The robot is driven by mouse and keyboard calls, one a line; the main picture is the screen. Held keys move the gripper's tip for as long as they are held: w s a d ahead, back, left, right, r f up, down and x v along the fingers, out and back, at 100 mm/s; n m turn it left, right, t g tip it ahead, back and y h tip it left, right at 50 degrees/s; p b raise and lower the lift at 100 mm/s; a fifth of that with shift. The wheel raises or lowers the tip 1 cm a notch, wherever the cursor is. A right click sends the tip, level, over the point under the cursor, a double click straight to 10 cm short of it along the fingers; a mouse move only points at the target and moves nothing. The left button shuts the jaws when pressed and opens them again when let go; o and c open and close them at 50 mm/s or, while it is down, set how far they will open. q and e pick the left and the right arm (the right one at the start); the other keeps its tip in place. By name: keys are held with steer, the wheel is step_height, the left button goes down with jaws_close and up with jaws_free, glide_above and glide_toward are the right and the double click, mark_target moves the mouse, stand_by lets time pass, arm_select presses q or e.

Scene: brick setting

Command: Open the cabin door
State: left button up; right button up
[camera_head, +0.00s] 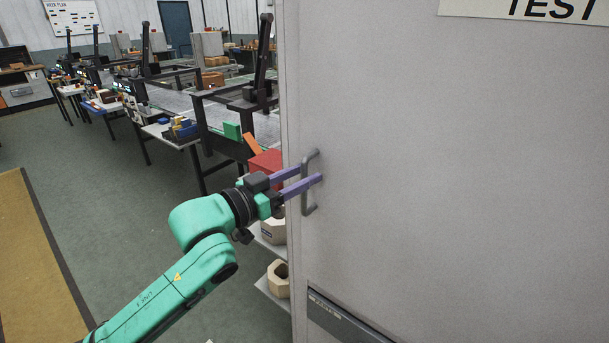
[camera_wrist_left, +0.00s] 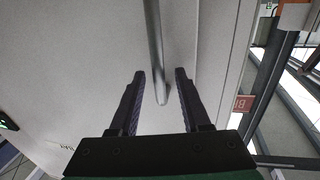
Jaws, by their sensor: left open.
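The cabin door (camera_head: 450,150) is a large light-grey panel filling the right half of the head view. Its grey bar handle (camera_head: 309,200) stands upright near the door's left edge. My left gripper (camera_head: 311,172) is at the handle, with its purple fingers open. In the left wrist view the handle bar (camera_wrist_left: 156,50) runs down from the top, and its lower end lies between the two fingertips of the left gripper (camera_wrist_left: 160,74). I cannot tell whether the fingers touch the bar. My right gripper is not in view.
Left of the door, shelves hold a red box (camera_head: 266,162) and beige hollow blocks (camera_head: 278,279). A row of dark-framed work tables (camera_head: 185,135) runs back to the left. The green floor (camera_head: 90,200) has free room, with a tan mat (camera_head: 35,270) at far left.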

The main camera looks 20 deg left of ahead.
arm_select(q)
steer(key=shift+w+d, duration=0.3)
steer(key=shift+w, duration=0.1)
steer(key=shift+a, duration=0.1)
jaws_close()
stand_by(1.1)
